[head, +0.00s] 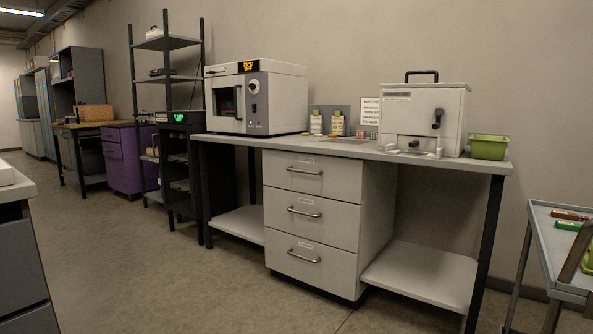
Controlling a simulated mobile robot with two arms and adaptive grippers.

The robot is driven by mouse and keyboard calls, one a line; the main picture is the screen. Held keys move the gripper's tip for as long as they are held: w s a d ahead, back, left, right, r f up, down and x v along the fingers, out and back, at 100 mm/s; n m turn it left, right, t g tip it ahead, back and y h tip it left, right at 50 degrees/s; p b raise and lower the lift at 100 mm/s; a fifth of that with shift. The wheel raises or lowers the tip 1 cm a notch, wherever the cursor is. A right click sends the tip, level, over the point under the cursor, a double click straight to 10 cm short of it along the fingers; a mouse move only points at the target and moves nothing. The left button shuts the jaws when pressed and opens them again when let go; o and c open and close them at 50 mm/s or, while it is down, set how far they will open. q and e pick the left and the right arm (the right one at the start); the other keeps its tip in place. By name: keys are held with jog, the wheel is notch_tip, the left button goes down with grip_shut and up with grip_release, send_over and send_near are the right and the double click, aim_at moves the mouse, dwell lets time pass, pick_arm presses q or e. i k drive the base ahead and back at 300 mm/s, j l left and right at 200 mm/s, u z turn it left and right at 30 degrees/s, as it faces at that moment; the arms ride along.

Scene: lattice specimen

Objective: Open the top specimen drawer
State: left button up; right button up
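A white drawer unit stands under the workbench in the middle of the head view. Its top drawer (310,174) has a metal bar handle (304,170) and a small label above it. The top drawer front looks flush with the unit, so it appears shut. The middle drawer (310,214) and bottom drawer (310,261) below it also look shut, each with a bar handle. Neither of my grippers is in view.
The workbench top (345,151) carries a white oven-like machine (255,97), a grey-white box device (425,118) and a green bin (489,147). A grey cart (541,222) stands at the right edge. The floor (170,260) before the drawers is clear.

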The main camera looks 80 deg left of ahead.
aim_at(337, 177)
jog(key=u, duration=2.65)
